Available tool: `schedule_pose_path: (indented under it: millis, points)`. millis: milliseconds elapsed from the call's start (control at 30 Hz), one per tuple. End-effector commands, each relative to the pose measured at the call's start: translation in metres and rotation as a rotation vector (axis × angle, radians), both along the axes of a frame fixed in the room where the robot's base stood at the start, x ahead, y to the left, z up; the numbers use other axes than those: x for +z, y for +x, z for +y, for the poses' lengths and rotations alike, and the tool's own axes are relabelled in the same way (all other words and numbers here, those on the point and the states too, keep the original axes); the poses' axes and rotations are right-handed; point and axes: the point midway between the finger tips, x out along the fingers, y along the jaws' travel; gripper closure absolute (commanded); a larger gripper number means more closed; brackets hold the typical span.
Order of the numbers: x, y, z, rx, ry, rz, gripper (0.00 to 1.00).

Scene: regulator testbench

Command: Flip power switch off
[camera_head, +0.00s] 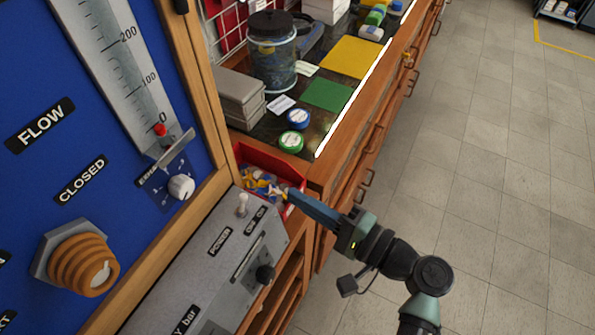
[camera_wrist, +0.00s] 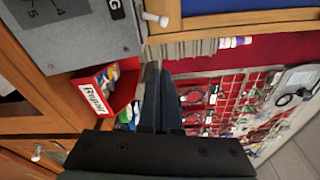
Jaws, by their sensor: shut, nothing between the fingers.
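The grey control box (camera_head: 205,270) carries a POWER label (camera_head: 219,241) in the head view. A pale toggle switch (camera_head: 242,205) stands at its far end, near a small ON/OFF label. I cannot clearly tell which way the toggle leans. My gripper (camera_head: 292,197) is shut and empty, to the right of the toggle and apart from it, over the edge of a red bin. In the wrist view my gripper's fingers (camera_wrist: 157,72) lie together. A grey panel (camera_wrist: 70,35) shows at upper left there, with a pale knob-like piece (camera_wrist: 155,18) at its edge.
The red bin (camera_head: 290,208) of small parts sits beside the box; it also shows in the wrist view (camera_wrist: 125,97), labelled Repair. The blue flow panel (camera_head: 30,80) stands at left. Open floor (camera_head: 480,180) lies right.

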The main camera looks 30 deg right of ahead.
Motion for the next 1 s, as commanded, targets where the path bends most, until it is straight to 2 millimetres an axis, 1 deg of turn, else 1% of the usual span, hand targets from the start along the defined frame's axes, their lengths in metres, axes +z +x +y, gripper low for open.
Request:
schedule_pose_path:
  millis: [33, 333, 367, 433, 600, 767, 1000]
  points:
    - [0.002, 0.010, 0.005, 0.004, 0.000, 0.000, 1.00]
    - [0.000, 0.069, 0.034, 0.004, 0.000, 0.001, 1.00]
    - [0.001, 0.067, 0.036, 0.001, 0.000, 0.002, 1.00]
    - [0.004, 0.057, 0.043, -0.002, 0.001, 0.002, 1.00]
    - [0.007, 0.045, 0.056, 0.000, 0.001, 0.002, 1.00]
    - [0.007, 0.040, 0.060, -0.001, 0.000, 0.000, 1.00]
    - [0.007, 0.040, 0.060, 0.000, -0.001, 0.000, 1.00]
